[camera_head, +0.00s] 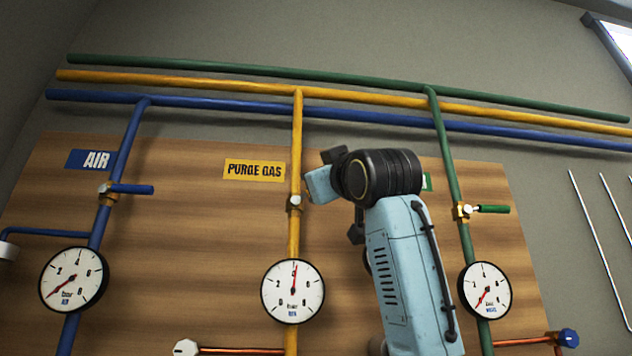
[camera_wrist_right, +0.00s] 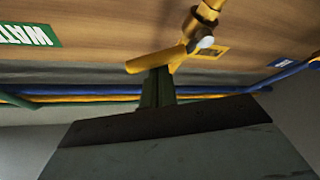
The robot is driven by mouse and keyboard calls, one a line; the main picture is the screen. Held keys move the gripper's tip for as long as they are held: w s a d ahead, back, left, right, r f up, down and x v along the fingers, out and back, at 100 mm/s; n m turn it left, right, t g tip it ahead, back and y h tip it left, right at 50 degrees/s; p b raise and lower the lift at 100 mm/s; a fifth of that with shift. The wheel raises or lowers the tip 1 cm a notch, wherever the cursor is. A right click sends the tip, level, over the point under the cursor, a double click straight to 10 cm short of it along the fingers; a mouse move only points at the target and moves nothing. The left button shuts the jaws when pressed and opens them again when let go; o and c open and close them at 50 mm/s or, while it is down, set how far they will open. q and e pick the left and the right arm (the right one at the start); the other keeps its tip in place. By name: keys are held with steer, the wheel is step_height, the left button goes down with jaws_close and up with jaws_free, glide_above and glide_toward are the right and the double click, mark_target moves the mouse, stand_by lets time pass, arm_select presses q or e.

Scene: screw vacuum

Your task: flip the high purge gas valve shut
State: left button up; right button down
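The purge gas valve (camera_head: 295,202) sits on the yellow vertical pipe under the PURGE GAS sign. Its handle is hidden behind my right gripper (camera_head: 318,183) in the head view. In the right wrist view the yellow handle (camera_wrist_right: 152,61) points left from the valve body (camera_wrist_right: 205,41), at a slant to the pipe. My right gripper's dark fingers (camera_wrist_right: 158,88) look close together there, with tips at the handle's edge. I cannot tell whether they touch it. My left gripper is not in view.
The blue AIR valve handle (camera_head: 132,189) and green valve handle (camera_head: 493,209) stick out sideways from their pipes. The purge gas gauge (camera_head: 293,291) hangs below, its needle pointing up. Horizontal pipes (camera_head: 360,97) run above. My right arm covers the board between yellow and green pipes.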

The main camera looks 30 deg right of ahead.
steer(key=f+m+h+b, duration=0.1)
steer(key=m, duration=0.1)
steer(key=m+h, duration=0.2)
steer(key=m, duration=0.1)
steer(key=d+f+m+h+b, duration=0.1)
steer(key=m+h, duration=0.1)
steer(key=shift+s+f+m+b, duration=0.15)
steer(key=shift+f+m+b, duration=0.15)
steer(key=shift+b, duration=0.05)
steer(key=shift+f, duration=0.1)
step_height(320, 180, up, 5)
steer(key=p, duration=0.4)
steer(key=b+v, duration=0.5)
steer(key=v, duration=0.6)
steer(key=shift+a, duration=0.2)
